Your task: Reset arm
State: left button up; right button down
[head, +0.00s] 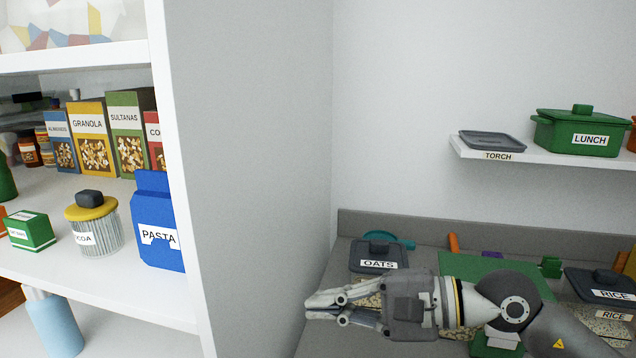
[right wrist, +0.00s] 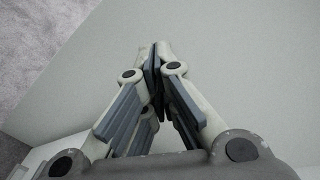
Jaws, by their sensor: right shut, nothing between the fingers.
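My right gripper (head: 318,304) reaches in from the lower right in the head view and points left, above the grey counter. Its fingers are shut with nothing between them. In the right wrist view the fingertips (right wrist: 158,52) meet in front of a plain pale surface. The side panel (head: 250,150) of the white shelf unit stands left of the gripper. The gap between fingertips and panel cannot be judged exactly. My left gripper is not in view.
The shelf at left holds a blue pasta bag (head: 155,225), a cocoa jar (head: 95,228) and several boxes. On the counter (head: 335,262) are an oats container (head: 379,256), a green board (head: 490,268) and rice containers (head: 603,286). A wall shelf (head: 540,153) holds a green lunch pot (head: 580,133).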

notch_tip(320, 180, up, 7)
jog(key=m+t+y, duration=0.5)
jog(key=m+y, duration=0.1)
jog(key=m, duration=0.7)
jog(key=w+d+f+m+t+h, duration=0.35)
jog(key=d+m+t+h, duration=0.35)
jog(key=m, duration=0.7)
jog(key=w+d+f+m+t+h, duration=0.2)
jog(key=d+f+m+t+h, duration=0.55)
jog(key=m, duration=0.75)
jog(key=s+d+f+m+g+h, duration=0.2)
jog(key=f+m+g+h, duration=0.2)
jog(key=f+m, duration=0.25)
jog(key=s+d+f+m+g+h, duration=0.25)
jog(key=f+m+g+h, duration=0.2)
jog(key=f, duration=0.35)
jog(key=s+f+m+g+y, duration=0.2)
jog(key=s+f+m+g, duration=0.8)
jog(key=s+f, duration=0.95)
jog(key=s+f+g, duration=0.1)
jog(key=s+f, duration=0.1)
jog(key=f, duration=1.1)
jog(key=s+f+g, duration=0.2)
jog(key=f, duration=1.1)
jog(key=s+d+f+n, duration=0.1)
jog(key=s+d+f, duration=0.2)
jog(key=s+f, duration=1.2)
jog(key=shift+s+f+g, duration=0.15)
jog(key=shift+s+g, duration=0.25)
jog(key=shift+s, duration=0.3)
